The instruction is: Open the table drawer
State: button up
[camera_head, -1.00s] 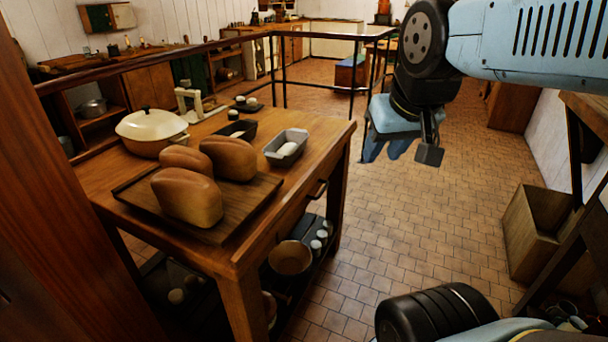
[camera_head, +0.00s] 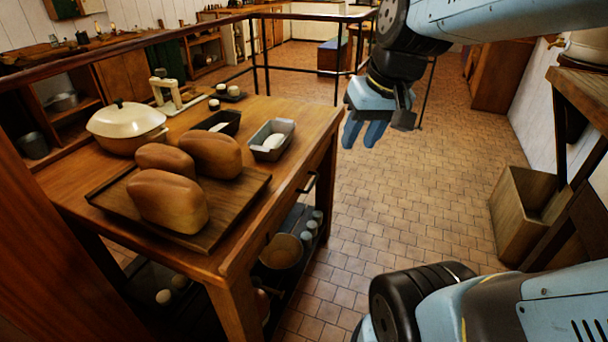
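The wooden table (camera_head: 245,262) stands at the left. Its drawer front (camera_head: 293,200) is on the right side, seen at a steep angle, and looks shut flush with the table. A small dark handle (camera_head: 311,182) sticks out from it. My gripper (camera_head: 363,136) hangs in the air to the right of the table, above and beyond the handle, apart from both. Its two blue fingers point down with a gap between them, and nothing shows in it.
On the table are bread loaves (camera_head: 165,200) on a wooden board (camera_head: 105,198), a cream pot (camera_head: 125,128) and a grey tin (camera_head: 262,151). A rail (camera_head: 335,75) stands behind. A wooden bin (camera_head: 512,215) is at the right. The tiled floor between is clear.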

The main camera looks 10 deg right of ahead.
jog(key=w+a+f+g+y, duration=0.25)
jog(key=w+f+y, duration=0.25)
jog(key=w+f, duration=0.35)
jog(key=m+t+y, duration=0.6)
jog(key=m+t, duration=0.1)
jog(key=t, duration=0.1)
send_near(313, 181)
jog(key=x, duration=1)
jog(key=shift+a+f, duration=0.1)
jog(key=shift+f, duration=0.35)
jog(key=shift+s, duration=0.1)
grip_shut()
